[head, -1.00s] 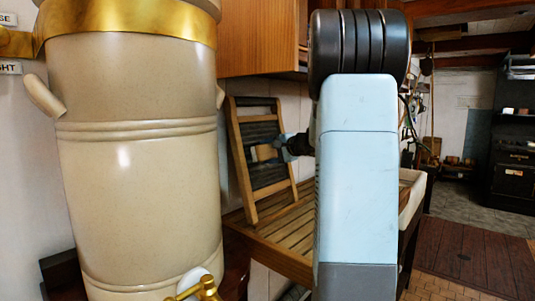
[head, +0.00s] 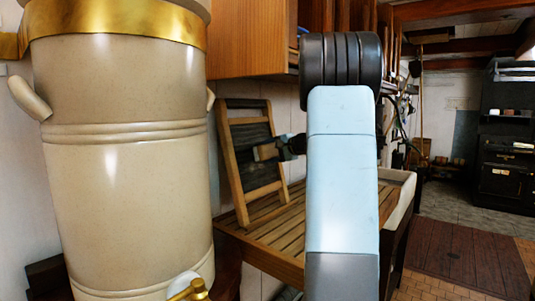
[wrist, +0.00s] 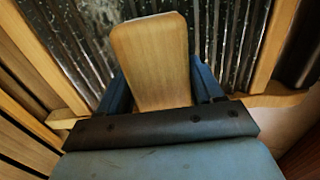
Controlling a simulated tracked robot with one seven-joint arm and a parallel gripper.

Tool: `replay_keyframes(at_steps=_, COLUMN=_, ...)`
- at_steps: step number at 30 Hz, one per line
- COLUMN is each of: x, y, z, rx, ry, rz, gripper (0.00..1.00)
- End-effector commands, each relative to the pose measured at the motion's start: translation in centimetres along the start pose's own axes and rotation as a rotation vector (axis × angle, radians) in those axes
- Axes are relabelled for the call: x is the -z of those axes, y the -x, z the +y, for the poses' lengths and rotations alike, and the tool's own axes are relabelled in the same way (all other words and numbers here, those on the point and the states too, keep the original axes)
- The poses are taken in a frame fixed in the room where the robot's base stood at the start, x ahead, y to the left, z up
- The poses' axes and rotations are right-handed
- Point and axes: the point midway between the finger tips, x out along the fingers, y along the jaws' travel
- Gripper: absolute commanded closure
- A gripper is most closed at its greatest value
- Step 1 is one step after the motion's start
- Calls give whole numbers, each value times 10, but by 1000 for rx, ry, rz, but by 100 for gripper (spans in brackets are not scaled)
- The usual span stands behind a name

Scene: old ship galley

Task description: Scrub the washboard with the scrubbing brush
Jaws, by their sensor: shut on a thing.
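The washboard (head: 250,133), a wooden frame with dark ribbed metal, leans tilted against the wall on a slatted wooden draining board (head: 262,240). Its ribbed metal (wrist: 75,35) fills the top of the wrist view. My gripper (head: 284,148) is in front of the washboard's middle, at its right side. It is shut on the scrubbing brush (head: 265,152). In the wrist view the brush's pale wooden back (wrist: 150,60) sits between my blue fingers, over the ribs. The bristles are hidden, so I cannot tell whether they touch the metal.
A large cream urn (head: 125,170) with a brass band and tap stands close on the left. A wooden cupboard (head: 250,38) hangs above the washboard. A pale sink (head: 402,195) is right of the draining board. Open floor lies at the right.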

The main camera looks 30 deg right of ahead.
Motion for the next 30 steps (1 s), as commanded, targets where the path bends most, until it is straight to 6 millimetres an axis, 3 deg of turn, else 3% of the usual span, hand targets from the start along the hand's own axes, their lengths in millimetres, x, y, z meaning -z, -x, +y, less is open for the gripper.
replay_keyframes(at_steps=5, x=10, y=-2, z=0, rx=0, ry=-1, rz=1, gripper=75)
replay_keyframes(at_steps=16, x=11, y=1, z=1, rx=-1, ry=-2, rz=1, gripper=75)
replay_keyframes(at_steps=30, x=10, y=36, z=0, rx=0, ry=-1, rz=2, gripper=75)
